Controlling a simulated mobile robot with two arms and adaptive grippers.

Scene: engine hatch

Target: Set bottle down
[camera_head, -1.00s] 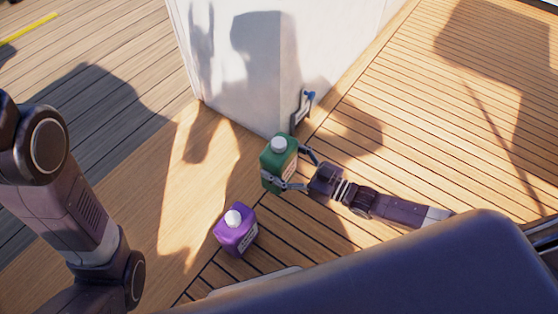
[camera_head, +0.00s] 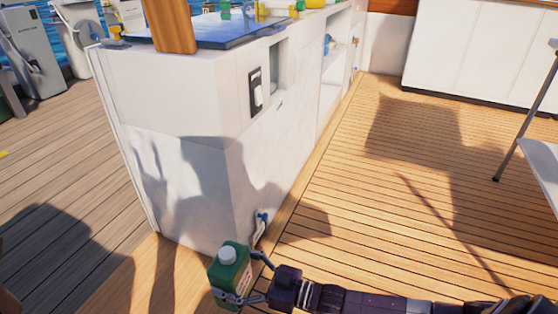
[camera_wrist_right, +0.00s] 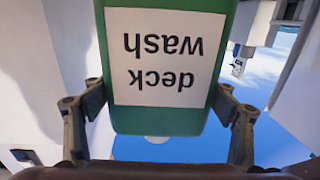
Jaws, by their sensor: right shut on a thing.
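A green bottle (camera_head: 229,270) with a white cap is at the bottom centre of the head view, upright, by the near corner of the white cabinet. My right gripper (camera_head: 240,281) comes in from the right and is shut on the bottle's sides. In the right wrist view the bottle (camera_wrist_right: 160,122) fills the middle, its "deck wash" label upside down in the picture, with a finger on each side. The bottle's base is partly cut off, so I cannot tell if it touches the deck. My left gripper is not in view.
The white cabinet (camera_head: 180,110) has a blue top (camera_head: 220,32) bearing several bottles, and open shelves (camera_head: 335,60). A blue-and-white fitting (camera_head: 261,225) sits low on its side. Wooden deck (camera_head: 400,190) is clear to the right. A white table (camera_head: 543,170) stands at the right edge.

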